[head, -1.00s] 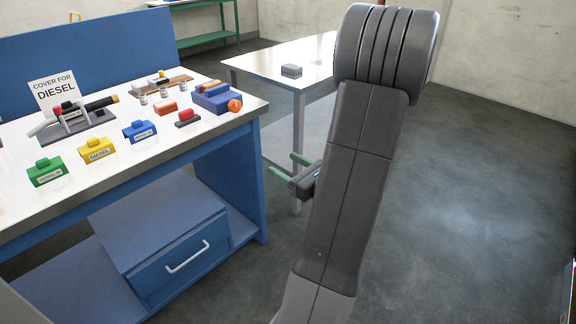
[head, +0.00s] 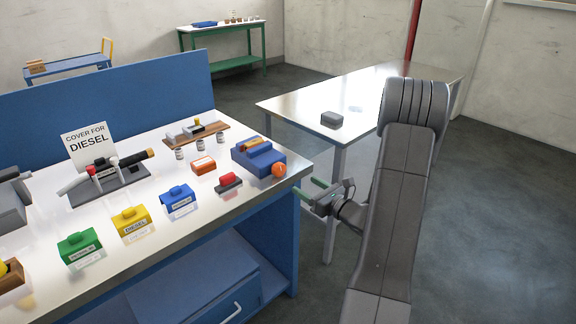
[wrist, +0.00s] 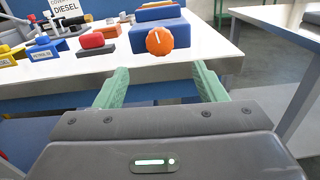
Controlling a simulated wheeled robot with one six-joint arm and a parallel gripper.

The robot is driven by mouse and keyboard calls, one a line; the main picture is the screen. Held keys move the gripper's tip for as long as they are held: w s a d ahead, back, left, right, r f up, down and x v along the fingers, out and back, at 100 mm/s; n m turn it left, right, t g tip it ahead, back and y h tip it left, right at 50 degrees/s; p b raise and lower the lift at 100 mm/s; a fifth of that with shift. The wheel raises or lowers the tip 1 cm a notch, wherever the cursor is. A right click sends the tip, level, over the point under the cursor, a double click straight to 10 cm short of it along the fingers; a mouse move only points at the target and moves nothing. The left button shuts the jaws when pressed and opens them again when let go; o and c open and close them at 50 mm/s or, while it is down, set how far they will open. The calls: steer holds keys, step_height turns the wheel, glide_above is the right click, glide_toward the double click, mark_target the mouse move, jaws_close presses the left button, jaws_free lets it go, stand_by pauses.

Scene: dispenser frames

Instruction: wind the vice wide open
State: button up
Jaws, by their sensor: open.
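A blue block-shaped fixture (head: 262,160) with an orange round knob (head: 279,170) on its front stands at the right front corner of the white bench top. It looks like the vice, though its jaws are hard to make out; an orange-brown piece lies along its top. In the wrist view the knob (wrist: 160,41) faces me and bears a white line, with the blue body (wrist: 140,28) behind it. My gripper (head: 312,189) is open and empty, off the bench's right end. Its green fingers (wrist: 160,72) point toward the knob, apart from it, one on each side in the picture.
A red button block (head: 228,181), an orange block (head: 204,163) and blue, yellow and green labelled covers stand along the bench front. A lever fixture (head: 110,178) stands behind them. A white table (head: 290,108) with a grey box (head: 331,119) stands behind my arm. Floor at right is clear.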

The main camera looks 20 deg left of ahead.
mark_target(281, 170)
steer(key=p+x, duration=0.2)
steer(key=x, duration=1)
steer(key=c, duration=1)
